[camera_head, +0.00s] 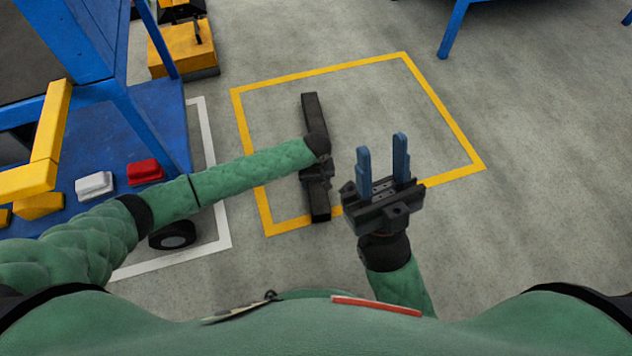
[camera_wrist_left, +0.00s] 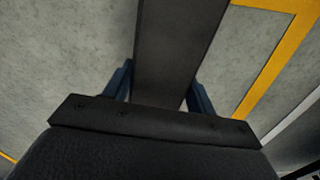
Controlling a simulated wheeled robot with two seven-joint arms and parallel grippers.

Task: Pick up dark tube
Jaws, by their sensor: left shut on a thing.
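The dark tube (camera_head: 312,112) is a long, straight, nearly black bar. In the head view it runs up and down the picture inside the yellow floor outline, its lower end near the outline's bottom line. My left gripper (camera_head: 317,172) is across the tube's middle, mostly hidden by its own wrist. In the left wrist view the tube (camera_wrist_left: 172,45) passes between the two blue fingers, and the left gripper (camera_wrist_left: 160,90) is shut on it. I cannot tell whether the tube touches the floor. My right gripper (camera_head: 382,160) is open and empty, to the right of the tube.
A yellow outline (camera_head: 445,110) marks the grey floor. A blue cart (camera_head: 150,110) on wheels stands at the left, carrying a red block (camera_head: 144,172) and a white block (camera_head: 94,185). A yellow pallet-truck-like object (camera_head: 182,48) is behind.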

